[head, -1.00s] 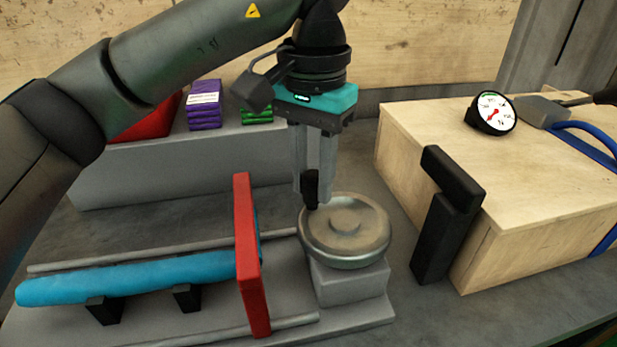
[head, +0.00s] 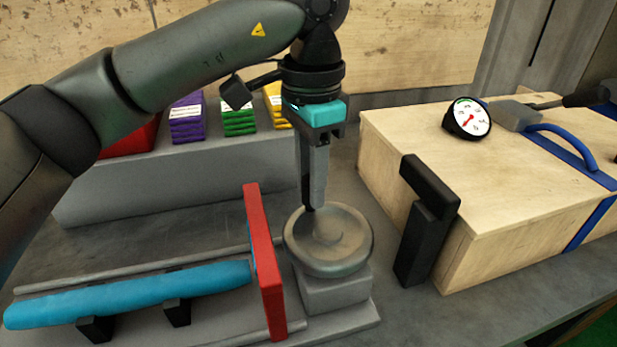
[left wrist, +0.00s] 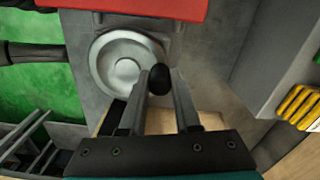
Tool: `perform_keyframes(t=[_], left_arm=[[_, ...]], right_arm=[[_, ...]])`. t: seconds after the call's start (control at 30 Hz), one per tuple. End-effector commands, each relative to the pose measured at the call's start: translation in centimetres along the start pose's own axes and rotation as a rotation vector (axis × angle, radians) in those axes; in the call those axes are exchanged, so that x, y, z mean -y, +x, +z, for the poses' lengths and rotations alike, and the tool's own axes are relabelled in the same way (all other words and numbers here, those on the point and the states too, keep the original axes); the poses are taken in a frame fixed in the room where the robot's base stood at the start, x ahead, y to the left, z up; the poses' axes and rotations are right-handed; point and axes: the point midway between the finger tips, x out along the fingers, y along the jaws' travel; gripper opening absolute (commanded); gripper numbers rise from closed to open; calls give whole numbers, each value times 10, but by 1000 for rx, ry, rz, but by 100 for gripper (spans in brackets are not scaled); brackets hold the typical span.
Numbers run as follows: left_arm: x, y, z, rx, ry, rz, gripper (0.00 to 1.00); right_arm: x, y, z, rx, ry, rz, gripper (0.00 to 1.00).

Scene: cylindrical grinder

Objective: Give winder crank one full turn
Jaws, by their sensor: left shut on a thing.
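The winder crank is a round grey metal disc (head: 342,240) on a block at the right end of the grinder base. My left gripper (head: 309,205) points down over the disc's back-left edge. It is shut on the crank's dark knob, which is mostly hidden by the fingers in the head view. In the left wrist view the black knob (left wrist: 160,78) sits between the two fingertips (left wrist: 161,84), at the edge of the disc (left wrist: 125,65). My right gripper is not in view.
A black bracket (head: 427,225) and a wooden box (head: 480,185) with a dial gauge (head: 467,119) are to the right. A grey shelf (head: 175,180) with coloured packs is behind.

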Motion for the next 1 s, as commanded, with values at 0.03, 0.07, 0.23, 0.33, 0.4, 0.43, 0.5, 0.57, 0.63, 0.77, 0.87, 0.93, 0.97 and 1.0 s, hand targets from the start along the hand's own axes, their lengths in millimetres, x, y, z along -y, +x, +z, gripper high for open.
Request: perform_keyframes(t=[0.03, 0.07, 0.23, 0.33, 0.4, 0.43, 0.5, 0.57, 0.63, 0.77, 0.87, 0.93, 0.97, 1.0], left_arm=[[1, -2, -1, -5, 1, -3, 0], [1, -2, -1, -5, 3, -3, 0], [1, -1, -1, -5, 3, -3, 0], [1, -1, -1, -5, 3, -3, 0], [1, -1, -1, -5, 3, -3, 33], [0, -1, -1, -5, 2, -2, 36], [0, -1, -1, -4, 2, -2, 44], [0, -1, -1, -3, 2, -2, 51], [0, -1, 0, -3, 3, -1, 59], [0, 0, 0, -2, 3, -1, 61], [0, 0, 0, -1, 3, 0, 61], [0, -1, 0, -1, 3, 0, 61], [0, -2, 0, -1, 3, -1, 61], [0, -4, 0, -1, 3, -1, 61]], right_arm=[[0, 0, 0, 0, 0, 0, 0], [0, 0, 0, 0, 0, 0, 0], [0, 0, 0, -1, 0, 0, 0], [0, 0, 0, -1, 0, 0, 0], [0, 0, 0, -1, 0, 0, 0], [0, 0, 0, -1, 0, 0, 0], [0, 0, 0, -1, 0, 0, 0], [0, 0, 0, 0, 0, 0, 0], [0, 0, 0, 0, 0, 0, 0], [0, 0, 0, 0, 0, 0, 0], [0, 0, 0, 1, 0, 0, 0], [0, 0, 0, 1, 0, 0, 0], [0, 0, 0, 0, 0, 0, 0], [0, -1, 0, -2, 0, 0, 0]])
